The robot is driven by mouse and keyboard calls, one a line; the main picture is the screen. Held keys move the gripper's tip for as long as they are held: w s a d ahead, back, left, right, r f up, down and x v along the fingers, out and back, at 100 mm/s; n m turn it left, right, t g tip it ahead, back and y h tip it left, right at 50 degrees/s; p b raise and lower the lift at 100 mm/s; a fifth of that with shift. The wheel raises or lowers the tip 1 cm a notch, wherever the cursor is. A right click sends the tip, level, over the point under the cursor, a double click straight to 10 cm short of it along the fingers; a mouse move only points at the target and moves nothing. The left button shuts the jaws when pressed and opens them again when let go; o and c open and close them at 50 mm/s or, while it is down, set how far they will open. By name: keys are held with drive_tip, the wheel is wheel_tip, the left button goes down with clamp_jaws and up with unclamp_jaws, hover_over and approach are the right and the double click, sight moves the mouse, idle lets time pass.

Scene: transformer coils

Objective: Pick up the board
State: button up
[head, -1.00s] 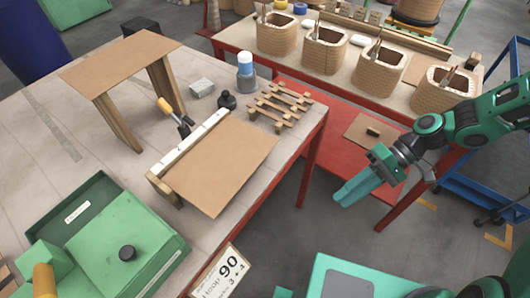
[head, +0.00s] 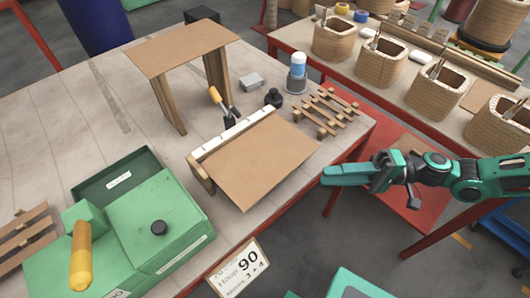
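A flat brown board (head: 262,165) lies tilted on the table, its back edge along a white-topped strip (head: 232,137) and its right corner near the table's front edge. Another brown board (head: 182,47) lies level on upright wooden supports at the back left. I cannot tell from the picture which one the task means. My gripper (head: 326,176) is just right of the tilted board's right corner, its teal fingers pointing left. The fingers overlap in this view, so the gap between them is hidden. No object shows in them.
A green machine (head: 150,225) with a yellow handle stands at the front left. A second bench (head: 395,85) holds several coils.

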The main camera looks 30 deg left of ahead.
approach(268, 177)
drive_tip(key=shift+x, duration=2.45)
drive_tip(key=shift+w+a+f, duration=0.1)
drive_tip(key=shift+w, duration=0.05)
drive_tip(key=shift+c, duration=0.7)
clamp_jaws()
drive_tip(key=shift+f, duration=0.1)
